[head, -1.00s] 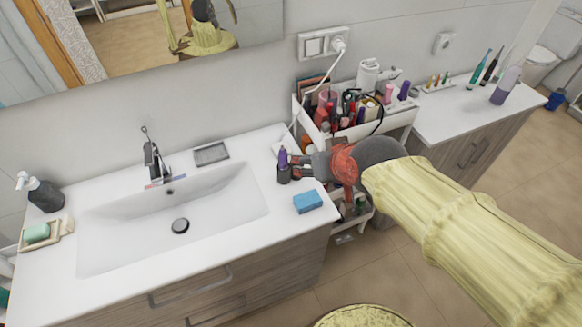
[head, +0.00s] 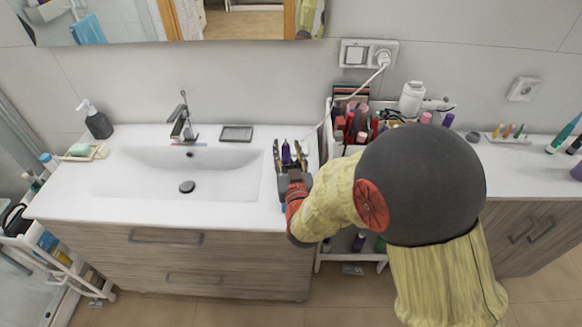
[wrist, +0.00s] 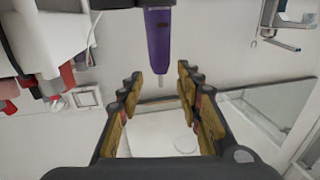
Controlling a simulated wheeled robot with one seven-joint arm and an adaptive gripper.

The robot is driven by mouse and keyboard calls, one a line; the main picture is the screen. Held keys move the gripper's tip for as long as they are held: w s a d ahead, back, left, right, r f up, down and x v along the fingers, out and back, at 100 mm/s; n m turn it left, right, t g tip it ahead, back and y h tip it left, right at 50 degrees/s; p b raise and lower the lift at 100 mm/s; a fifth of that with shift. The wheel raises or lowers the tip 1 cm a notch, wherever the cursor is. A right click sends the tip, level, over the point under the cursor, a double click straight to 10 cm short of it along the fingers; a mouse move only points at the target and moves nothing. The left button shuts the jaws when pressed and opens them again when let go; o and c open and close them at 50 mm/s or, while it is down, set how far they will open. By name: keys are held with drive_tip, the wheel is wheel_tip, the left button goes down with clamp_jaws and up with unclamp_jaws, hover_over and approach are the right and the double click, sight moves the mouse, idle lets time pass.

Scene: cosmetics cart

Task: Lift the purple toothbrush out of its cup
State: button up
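The purple toothbrush (head: 286,153) stands upright on the counter right of the sink. It also shows in the wrist view (wrist: 158,42), with its narrow pale tip pointing down in that picture. A dark edge at the top of the wrist view seems to be its cup (wrist: 152,3); in the head view the cup is hidden by my gripper. My gripper (head: 288,154) is open, one finger on each side of the toothbrush in the head view. In the wrist view the gripper (wrist: 158,82) shows a clear gap between each finger and the toothbrush.
A cart organiser (head: 340,130) crowded with cosmetics stands to the right, behind my arm. The white sink (head: 135,180) with its tap (head: 182,122) lies to the left. A dark soap dish (head: 236,133) lies behind the basin. A white cable (head: 345,98) hangs down from the wall socket.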

drive_tip(key=w+a+b, duration=0.1)
drive_tip(key=w, duration=0.6)
drive_tip(key=shift+w+a+b, duration=0.15)
drive_tip(key=shift+w+b, duration=0.1)
drive_tip(key=shift+b, duration=0.05)
drive_tip(key=c, duration=0.3)
clamp_jaws()
idle(0.5)
